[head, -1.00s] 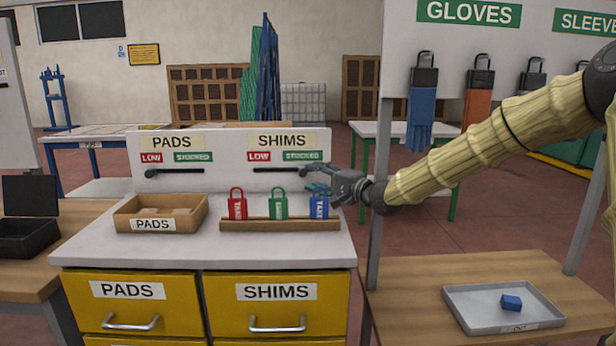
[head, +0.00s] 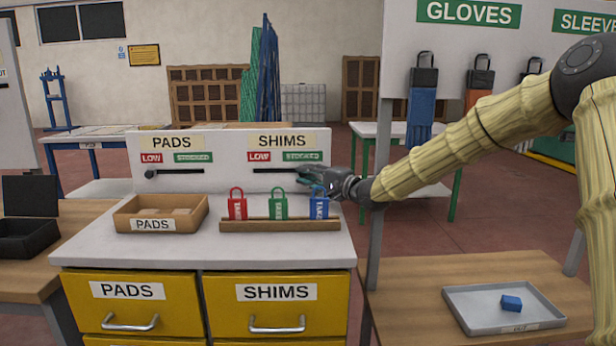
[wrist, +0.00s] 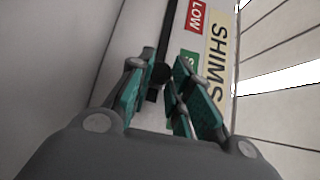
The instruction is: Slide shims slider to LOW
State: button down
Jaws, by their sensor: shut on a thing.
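The shims slider is on the white panel (head: 230,185), under the SHIMS sign (head: 283,141). Its dark slot (head: 275,170) runs from below the red LOW label (head: 259,157) to below the green STOCKED label (head: 302,156). In the wrist view the dark slider knob (wrist: 160,74) sits between my fingers, beside the green label. My gripper (head: 312,177) is at the STOCKED end, shut on the knob; its fingers hide the knob in the head view. In the wrist view the slot (wrist: 169,35) runs on past the red LOW label (wrist: 197,14).
The pads slider knob (head: 150,174) is at its LOW end. Below the panel stand a PADS box (head: 154,225) and red (head: 237,206), green (head: 278,206) and blue (head: 319,208) tags in a wooden rack (head: 280,225). The blue tag is close below my gripper.

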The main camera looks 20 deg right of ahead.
jog(key=shift+w+a+p, duration=0.2)
jog(key=shift+a, duration=0.55)
jog(key=shift+w+a+p, duration=0.2)
jog(key=shift+w+a, duration=0.05)
jog(key=shift+a, duration=0.5)
jog(key=shift+w+a+p, duration=0.2)
jog(key=shift+a, duration=0.55)
jog(key=shift+d, duration=0.1)
jog(key=c, duration=1.3)
grip_release()
